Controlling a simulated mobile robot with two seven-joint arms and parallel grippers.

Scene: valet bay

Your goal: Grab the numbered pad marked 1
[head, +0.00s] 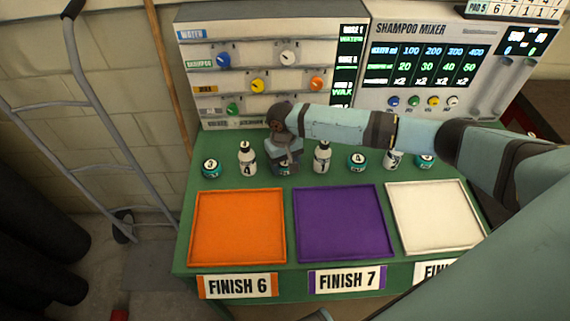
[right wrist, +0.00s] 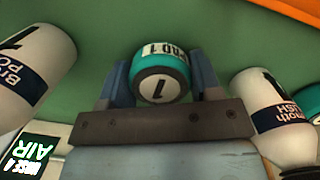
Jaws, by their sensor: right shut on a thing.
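The pad marked 1 (right wrist: 161,82) is a short teal cylinder with a white numbered top and a white side label. In the right wrist view it sits between the two fingers of my right gripper (right wrist: 162,90), which is shut on it. In the head view my right gripper (head: 285,165) points down at the row of items on the green bench, and it mostly hides the pad. I cannot tell whether the pad touches the bench. My left gripper is not in view.
White bottles (head: 247,158) (head: 322,158) stand close on both sides of my right gripper. Other teal pads (head: 211,168) (head: 357,162) are in the same row. Orange (head: 238,226), purple (head: 341,222) and white (head: 436,217) trays lie in front. The shampoo mixer panel (head: 440,70) stands behind.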

